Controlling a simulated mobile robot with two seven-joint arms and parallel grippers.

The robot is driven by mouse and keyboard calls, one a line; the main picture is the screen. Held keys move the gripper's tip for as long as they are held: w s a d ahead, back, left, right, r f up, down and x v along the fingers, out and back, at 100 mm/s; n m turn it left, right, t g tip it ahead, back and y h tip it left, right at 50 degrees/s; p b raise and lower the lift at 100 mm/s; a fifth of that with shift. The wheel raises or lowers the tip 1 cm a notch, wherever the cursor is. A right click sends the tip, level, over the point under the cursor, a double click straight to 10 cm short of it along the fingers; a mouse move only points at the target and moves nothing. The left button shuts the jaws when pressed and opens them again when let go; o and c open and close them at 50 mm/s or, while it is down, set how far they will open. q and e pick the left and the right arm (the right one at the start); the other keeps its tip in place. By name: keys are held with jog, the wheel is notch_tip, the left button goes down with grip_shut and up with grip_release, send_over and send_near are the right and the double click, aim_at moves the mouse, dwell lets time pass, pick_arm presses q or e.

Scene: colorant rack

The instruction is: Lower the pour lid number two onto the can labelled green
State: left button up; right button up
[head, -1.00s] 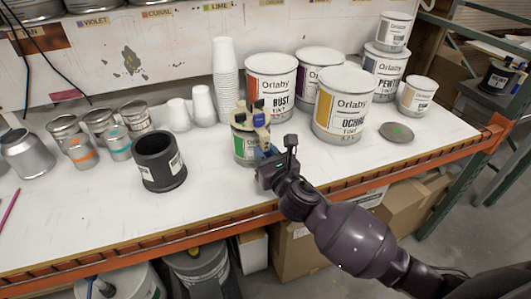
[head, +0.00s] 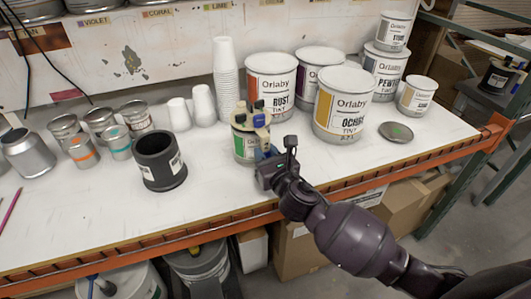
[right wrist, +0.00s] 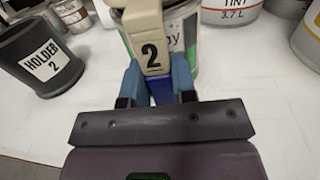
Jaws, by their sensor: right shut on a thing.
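The pour lid number two (right wrist: 150,45) is beige with a black "2" on its front. My right gripper (right wrist: 157,80) is shut on it, its blue fingers on either side. In the head view the lid (head: 241,115) is over the top of the small can with a green label (head: 241,148). The lid and the can's top overlap in the picture, and I cannot tell whether the lid is seated. My right gripper (head: 264,153) is at the can's front right side and hides part of it. My left gripper is not in view.
A black holder marked 2 (head: 160,162) stands left of the can. The rust tint can (head: 271,85) and the ochre can (head: 342,105) stand behind and right. White cups (head: 227,80) are behind. A flat round lid with a green dot (head: 396,132) lies at right.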

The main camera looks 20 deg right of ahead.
jog(key=shift+f, duration=0.45)
dwell(0.3)
jog(key=o, duration=1)
jog(key=s, duration=0.3)
jog(key=s+d, duration=0.1)
jog(key=s, duration=0.6)
jog(key=shift+s+d, duration=0.2)
jog(key=shift+s, duration=0.2)
jog(key=s+d+f+n+g, duration=0.2)
jog(key=s+f+n, duration=0.3)
jog(key=n, duration=0.6)
jog(key=s+d+f+n+g+h, duration=0.1)
jog(key=s+d+f+n, duration=0.3)
jog(key=f+n, duration=0.4)
jog(key=s+d+f+n+g+h, duration=0.1)
jog(key=s+d+f+n+g, duration=0.2)
jog(key=s+f+n, duration=0.4)
jog(key=shift+d+f+n, duration=0.1)
jog(key=shift+d+n, duration=0.05)
jog(key=shift+n, duration=4.55)
